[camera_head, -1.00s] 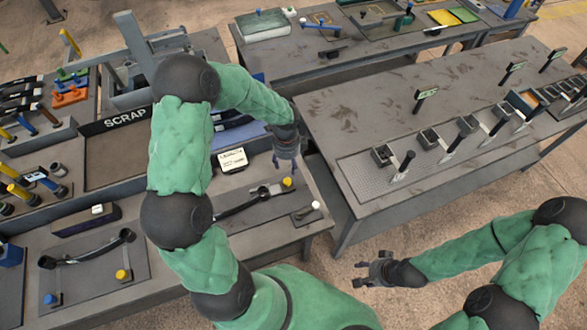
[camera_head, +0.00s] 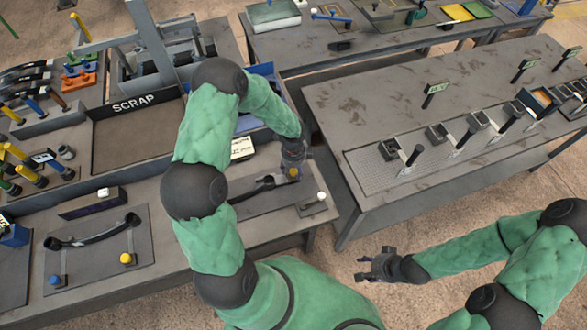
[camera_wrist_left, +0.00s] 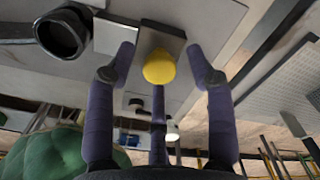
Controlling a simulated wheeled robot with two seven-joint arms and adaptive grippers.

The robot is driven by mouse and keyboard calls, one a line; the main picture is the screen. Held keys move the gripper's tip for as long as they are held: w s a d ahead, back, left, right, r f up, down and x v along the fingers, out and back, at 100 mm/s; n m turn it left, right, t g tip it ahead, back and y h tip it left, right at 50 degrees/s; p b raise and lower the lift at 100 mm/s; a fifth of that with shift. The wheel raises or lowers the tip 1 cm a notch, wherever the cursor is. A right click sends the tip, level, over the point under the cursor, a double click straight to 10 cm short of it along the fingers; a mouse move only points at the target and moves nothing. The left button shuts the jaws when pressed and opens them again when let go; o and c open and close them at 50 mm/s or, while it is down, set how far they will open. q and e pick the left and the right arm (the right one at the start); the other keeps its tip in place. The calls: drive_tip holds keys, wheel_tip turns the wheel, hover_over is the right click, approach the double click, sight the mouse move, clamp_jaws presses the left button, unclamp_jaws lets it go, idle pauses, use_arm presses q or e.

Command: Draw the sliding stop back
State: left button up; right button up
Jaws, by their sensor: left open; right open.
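The sliding stop seems to be the grey block with a yellow knob (camera_wrist_left: 159,67) at the end of a black bar's plate; I cannot be sure. In the head view the yellow knob (camera_head: 293,173) is just below my left gripper (camera_head: 295,161). In the left wrist view the knob shows between the spread fingers of my left gripper (camera_wrist_left: 160,52), with no clear contact. The grey block (camera_wrist_left: 160,40) is behind the knob. My right gripper (camera_head: 366,266) is open and empty, in front of the right table.
A black bar (camera_head: 250,188) with a ring end lies beside the knob. A white knob (camera_head: 321,196) stands on a small plate to its right. A similar plate (camera_head: 100,265) with a bar, blue knob and yellow knob lies left. A scrap tray (camera_head: 97,160) stands behind.

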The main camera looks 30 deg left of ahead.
use_arm(q)
clamp_jaws()
drive_tip(key=shift+w+d, duration=1.15)
drive_tip(key=shift+w, duration=0.2)
drive_tip(key=shift+r, duration=0.1)
unclamp_jaws()
drive_tip(key=shift+w+d, duration=0.1)
